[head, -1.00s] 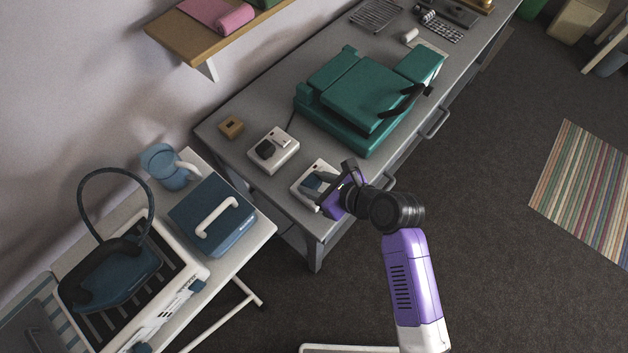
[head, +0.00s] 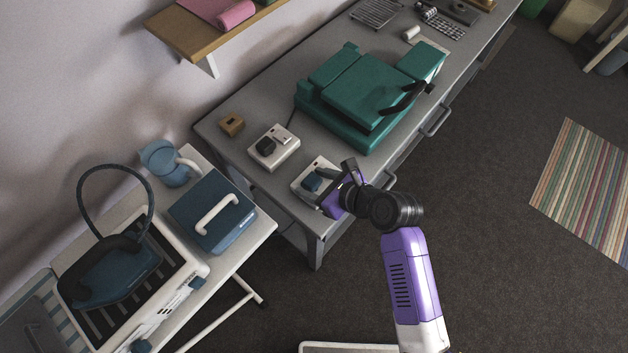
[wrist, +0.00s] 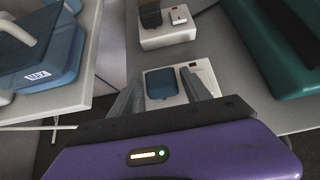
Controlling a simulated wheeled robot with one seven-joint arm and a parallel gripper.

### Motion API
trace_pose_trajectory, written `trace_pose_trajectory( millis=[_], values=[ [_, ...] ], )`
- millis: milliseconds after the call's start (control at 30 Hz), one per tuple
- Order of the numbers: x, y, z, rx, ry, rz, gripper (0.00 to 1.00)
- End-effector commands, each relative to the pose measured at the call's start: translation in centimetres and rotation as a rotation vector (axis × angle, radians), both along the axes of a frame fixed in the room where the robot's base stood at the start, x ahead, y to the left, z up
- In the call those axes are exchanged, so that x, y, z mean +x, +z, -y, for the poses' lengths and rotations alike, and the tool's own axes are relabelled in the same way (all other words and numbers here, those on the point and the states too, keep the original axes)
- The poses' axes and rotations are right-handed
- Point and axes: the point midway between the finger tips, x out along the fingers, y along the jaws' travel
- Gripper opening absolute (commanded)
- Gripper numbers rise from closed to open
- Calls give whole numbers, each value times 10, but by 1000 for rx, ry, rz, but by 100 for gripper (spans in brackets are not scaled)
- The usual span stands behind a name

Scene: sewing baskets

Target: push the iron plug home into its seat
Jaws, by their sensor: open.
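The blue plug (head: 311,184) is at the white socket box (head: 299,181) on the near corner of the grey workbench. In the wrist view the plug (wrist: 161,84) lies on the box face, beside a small switch (wrist: 198,66). Whether it is fully seated cannot be told. My gripper (head: 326,188) is at the right of this box, fingers pointing towards it. In the wrist view my gripper (wrist: 158,76) is open, one grey finger on each side of the plug with gaps between. The blue iron (head: 112,272) stands on the low white table at left.
A second white box (head: 285,155) with a dark plug (head: 266,147) stands just behind. A small wooden block (head: 231,125) and a green machine (head: 352,95) are also on the bench (head: 222,153). A blue case (head: 211,213) lies on the low table.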

Motion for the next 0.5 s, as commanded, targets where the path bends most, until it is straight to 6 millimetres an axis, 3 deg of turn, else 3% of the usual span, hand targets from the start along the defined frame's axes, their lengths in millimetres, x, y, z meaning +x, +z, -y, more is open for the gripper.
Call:
trace_pose_trajectory(
  millis=[167, 500],
  values=[
    [-3, 8, 11, -1, -9, 5, 63],
    [-31, 40, 42, -1, -5, 2, 63]
  ],
)
